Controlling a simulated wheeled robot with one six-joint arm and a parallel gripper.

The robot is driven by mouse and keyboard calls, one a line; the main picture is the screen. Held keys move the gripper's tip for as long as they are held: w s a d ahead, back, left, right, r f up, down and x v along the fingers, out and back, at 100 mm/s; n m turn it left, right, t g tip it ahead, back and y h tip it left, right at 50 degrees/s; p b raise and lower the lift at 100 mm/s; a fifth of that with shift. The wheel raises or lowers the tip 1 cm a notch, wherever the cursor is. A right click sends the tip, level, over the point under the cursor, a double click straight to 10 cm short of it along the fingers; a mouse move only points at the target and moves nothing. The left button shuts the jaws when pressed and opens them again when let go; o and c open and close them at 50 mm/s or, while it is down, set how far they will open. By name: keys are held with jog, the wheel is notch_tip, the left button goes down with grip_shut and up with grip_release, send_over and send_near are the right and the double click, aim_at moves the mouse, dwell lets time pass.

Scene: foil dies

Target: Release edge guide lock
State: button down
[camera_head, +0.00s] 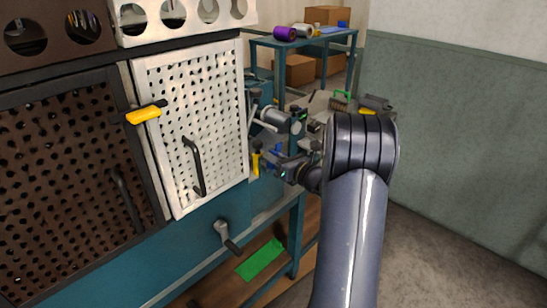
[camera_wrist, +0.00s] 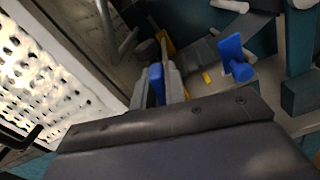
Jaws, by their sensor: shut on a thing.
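In the wrist view, my gripper (camera_wrist: 157,90) has its two grey fingers shut on a small upright blue piece (camera_wrist: 156,76), which looks like the edge guide lock's lever. A second blue piece (camera_wrist: 235,58), a knob or lever, stands apart to the right on the grey machine bed. In the head view my gripper (camera_head: 277,168) is at the machine's right side, just right of the white perforated door, and partly hidden by dark fittings. The piece it holds cannot be made out clearly there.
The white perforated door (camera_head: 190,120) with a black handle is close to the left. A yellow upright part (camera_head: 256,163) stands beside my gripper. A yellow-handled latch (camera_head: 143,116) and a crank (camera_head: 227,236) are on the machine front. A shelf with boxes (camera_head: 326,15) stands behind.

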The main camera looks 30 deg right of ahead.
jog(key=b, duration=0.1)
jog(key=n+b, duration=0.1)
jog(key=b, duration=0.1)
jog(key=shift+a+f+n, duration=0.2)
jog(key=shift+n, duration=0.1)
jog(key=shift+s+a+r+n+b, duration=0.15)
jog(key=shift+a+r+n+b, duration=0.05)
jog(key=shift+n+b, duration=0.6)
jog(key=c, duration=1.4)
grip_release()
jog(key=shift+c, duration=0.2)
jog(key=v, duration=1)
jog(key=shift+s+b, duration=0.4)
